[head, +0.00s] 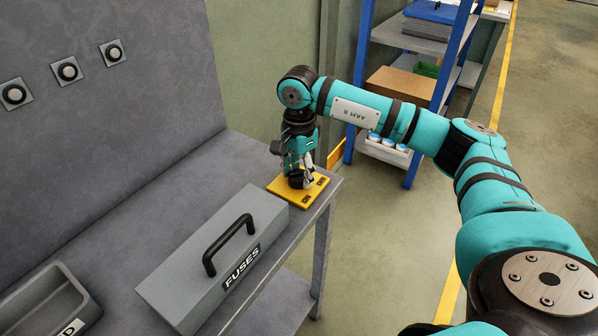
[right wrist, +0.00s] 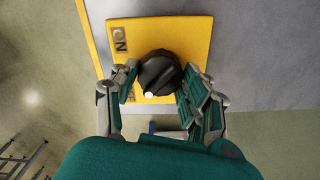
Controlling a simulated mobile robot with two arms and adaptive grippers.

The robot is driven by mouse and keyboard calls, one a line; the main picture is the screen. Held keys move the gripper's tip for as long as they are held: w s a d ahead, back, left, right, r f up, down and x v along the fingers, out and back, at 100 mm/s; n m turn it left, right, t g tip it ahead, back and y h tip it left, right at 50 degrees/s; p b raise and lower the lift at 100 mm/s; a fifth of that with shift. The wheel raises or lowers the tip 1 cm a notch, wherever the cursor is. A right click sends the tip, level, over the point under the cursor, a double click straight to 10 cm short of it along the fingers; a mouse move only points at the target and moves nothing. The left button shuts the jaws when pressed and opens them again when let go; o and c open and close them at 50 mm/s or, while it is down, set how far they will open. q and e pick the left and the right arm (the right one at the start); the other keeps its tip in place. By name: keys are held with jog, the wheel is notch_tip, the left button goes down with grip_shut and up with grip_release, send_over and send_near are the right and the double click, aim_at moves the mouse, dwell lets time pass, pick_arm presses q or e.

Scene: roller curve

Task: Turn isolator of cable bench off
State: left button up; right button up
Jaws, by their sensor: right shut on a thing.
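The isolator is a yellow plate (head: 286,190) with a black rotary knob on the far right corner of the grey bench (head: 165,200). My right gripper (head: 299,174) points down at it and mostly hides the knob in the head view. In the right wrist view the black knob (right wrist: 157,70) sits between the two fingers of my right gripper (right wrist: 158,85), which is shut on it. A white mark on the knob points to the lower edge of the yellow plate (right wrist: 185,30). "ON" shows at the plate's upper left; a second label lower down is mostly hidden by a finger.
A grey FUSES box (head: 205,262) with a black handle stands close to the plate. A grey bin (head: 45,300) is at lower left. A blue-framed shelf (head: 420,40) stands behind my right arm. Floor to the right is clear.

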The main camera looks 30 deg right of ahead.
aim_at(299, 171)
jog(key=shift+r, duration=0.1)
jog(key=o, duration=1.2)
jog(key=shift+c, duration=0.2)
notch_tip(299, 171, up, 12)
